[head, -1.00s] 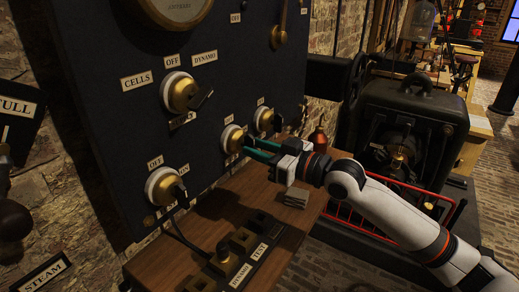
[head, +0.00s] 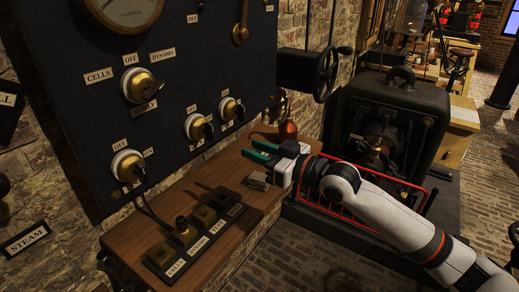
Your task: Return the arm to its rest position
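My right gripper (head: 251,151) is in the head view, with its arm coming in from the lower right. Its two teal fingers point left and stand apart with nothing seen between them. It is above the wooden shelf (head: 232,176), clear of the dark panel (head: 90,125). A small brass switch (head: 197,126) and another brass switch (head: 231,109) are on the panel to the left of the fingertips, not touched. My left gripper is not in view.
A socket strip (head: 190,238) with a plug and cable is nearer. A reddish flask (head: 288,130) stands behind. A red rail (head: 340,200) and dark machine (head: 390,125) are close to the arm.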

